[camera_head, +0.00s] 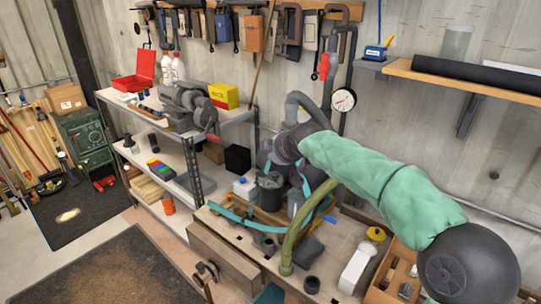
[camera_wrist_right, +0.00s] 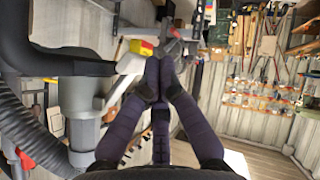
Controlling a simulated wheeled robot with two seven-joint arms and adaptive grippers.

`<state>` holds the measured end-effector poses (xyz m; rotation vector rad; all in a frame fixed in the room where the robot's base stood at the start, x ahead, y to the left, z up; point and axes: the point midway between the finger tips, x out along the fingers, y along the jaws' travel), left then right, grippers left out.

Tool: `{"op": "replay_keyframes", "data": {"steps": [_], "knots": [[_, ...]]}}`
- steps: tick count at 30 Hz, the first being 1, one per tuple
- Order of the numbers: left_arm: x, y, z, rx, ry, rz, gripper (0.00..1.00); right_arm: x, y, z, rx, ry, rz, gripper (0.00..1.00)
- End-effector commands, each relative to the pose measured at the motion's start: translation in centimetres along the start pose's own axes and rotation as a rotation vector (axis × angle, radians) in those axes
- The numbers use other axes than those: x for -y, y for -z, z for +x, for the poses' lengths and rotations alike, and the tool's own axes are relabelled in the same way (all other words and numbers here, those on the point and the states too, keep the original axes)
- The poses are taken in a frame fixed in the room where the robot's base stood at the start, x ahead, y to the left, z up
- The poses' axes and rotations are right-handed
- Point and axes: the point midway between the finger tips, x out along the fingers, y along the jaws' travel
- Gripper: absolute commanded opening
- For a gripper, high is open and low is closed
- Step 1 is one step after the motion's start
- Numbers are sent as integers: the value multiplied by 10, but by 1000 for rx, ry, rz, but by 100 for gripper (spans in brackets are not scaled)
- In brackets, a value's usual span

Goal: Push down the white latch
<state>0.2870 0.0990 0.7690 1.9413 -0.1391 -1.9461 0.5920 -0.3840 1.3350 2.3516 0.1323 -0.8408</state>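In the right wrist view, a white latch (camera_wrist_right: 128,66) sticks out to the right from the upper part of a grey pipe fitting (camera_wrist_right: 80,105). My right gripper (camera_wrist_right: 159,72) has its dark fingers together with nothing visible between them. Its tips appear just right of the latch's end; I cannot tell whether they touch. In the head view, my green-sleeved right arm reaches from the lower right, and its gripper end (camera_head: 283,150) is among grey pipes (camera_head: 310,108). The latch cannot be made out there. My left gripper is not in view.
A workbench (camera_head: 225,232) stands below the pipes, with a dark bucket (camera_head: 270,190), hoses and a green pipe (camera_head: 295,238) close under my arm. A pressure gauge (camera_head: 343,99) is behind. A metal shelf (camera_head: 190,170) stands at left. The floor at lower left is clear.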

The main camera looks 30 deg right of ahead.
Motion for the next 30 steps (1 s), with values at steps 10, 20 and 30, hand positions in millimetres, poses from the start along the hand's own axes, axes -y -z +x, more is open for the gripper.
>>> {"op": "replay_keyframes", "data": {"steps": [10, 20, 30], "knots": [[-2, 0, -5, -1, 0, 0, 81, -4, 5, -4, -1, -1, 0, 0], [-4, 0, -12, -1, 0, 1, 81, -10, 11, -11, -1, 0, 0, 0], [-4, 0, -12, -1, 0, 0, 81, -10, 12, -12, -1, -1, 0, 0]]}}
